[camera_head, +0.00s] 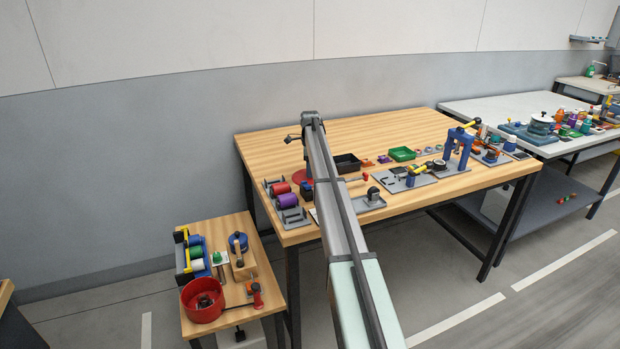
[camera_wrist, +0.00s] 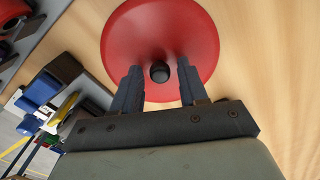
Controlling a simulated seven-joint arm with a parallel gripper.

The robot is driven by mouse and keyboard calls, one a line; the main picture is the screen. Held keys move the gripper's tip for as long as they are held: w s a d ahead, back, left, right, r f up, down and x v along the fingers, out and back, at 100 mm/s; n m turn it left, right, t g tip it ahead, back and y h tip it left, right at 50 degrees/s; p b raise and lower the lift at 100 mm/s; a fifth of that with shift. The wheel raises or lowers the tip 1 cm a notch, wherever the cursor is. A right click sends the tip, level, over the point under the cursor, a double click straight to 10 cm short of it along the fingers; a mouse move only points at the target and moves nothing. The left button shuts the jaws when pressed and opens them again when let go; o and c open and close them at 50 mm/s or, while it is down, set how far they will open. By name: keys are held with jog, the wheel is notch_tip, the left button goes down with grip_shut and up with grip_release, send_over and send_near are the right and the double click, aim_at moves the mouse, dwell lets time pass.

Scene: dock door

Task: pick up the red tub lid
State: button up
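The red tub lid (camera_wrist: 159,30) is a round disc with a black knob (camera_wrist: 159,72) at its centre, and it lies on the wooden table. In the head view a red part of the lid (camera_head: 299,175) shows beside my arm, which hides the rest. My gripper (camera_wrist: 159,74) is open over the lid. In the wrist view its two dark fingers stand on either side of the knob, with a visible gap on each side. I cannot tell the exact height of the fingertips over the lid.
Red and purple spools (camera_head: 287,200) on a grey rack stand left of the lid. A black tray (camera_head: 347,163), a green tray (camera_head: 403,154) and a blue press frame (camera_head: 459,150) are to the right. The back of the wooden table (camera_head: 380,125) is clear.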

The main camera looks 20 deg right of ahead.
grip_shut()
jog(key=shift+r, duration=0.15)
